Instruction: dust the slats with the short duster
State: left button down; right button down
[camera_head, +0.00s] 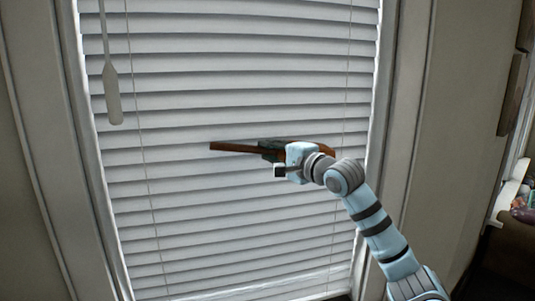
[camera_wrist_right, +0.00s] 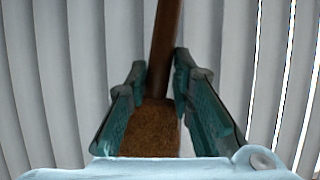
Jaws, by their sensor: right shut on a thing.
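White window slats (camera_head: 230,80) fill most of the head view, hanging in a pale frame. My right gripper (camera_head: 268,150) is in front of them, a little right of the middle. It is shut on the short duster (camera_head: 232,148), whose thin brown end points left across the slats. In the right wrist view the duster (camera_wrist_right: 152,135) lies between the two teal fingers (camera_wrist_right: 158,85), wide and brown near the palm and narrow farther out. The slats (camera_wrist_right: 55,75) show behind it. I cannot tell whether the duster touches them. My left gripper is not in view.
A pale wand (camera_head: 112,92) hangs in front of the slats at the upper left, and thin cords run down them. The window frame (camera_head: 398,100) and a plain wall (camera_head: 450,130) are on the right. Some items stand on a ledge at the far right edge.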

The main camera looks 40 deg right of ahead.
aim_at(244, 152)
jog(key=shift+w+a+r+p, duration=0.15)
jog(key=shift+w+a+p, duration=0.05)
jog(key=shift+a+p, duration=0.25)
jog(key=shift+w+a+r+p, duration=0.2)
jog(key=shift+a+p, duration=0.1)
jog(key=shift+a, duration=0.2)
jog(key=shift+w+a+f, duration=0.1)
jog(key=shift+w+a, duration=0.15)
jog(key=shift+a, duration=0.3)
jog(key=shift+w+a+p, duration=0.35)
jog(key=shift+a+p, duration=0.45)
jog(key=shift+p, duration=0.05)
jog(key=shift+w+a+p, duration=0.35)
jog(key=shift+a+p, duration=0.1)
jog(key=shift+a, duration=0.25)
jog(key=a+p, duration=0.1)
jog(key=w+a+p, duration=0.1)
jog(key=a, duration=0.1)
jog(key=w+a+p, duration=0.1)
jog(key=p, duration=0.1)
jog(key=shift+a, duration=0.35)
jog(key=shift+w+a, duration=0.2)
jog(key=shift+a, duration=0.2)
jog(key=shift+f, duration=0.1)
jog(key=shift+a, duration=0.1)
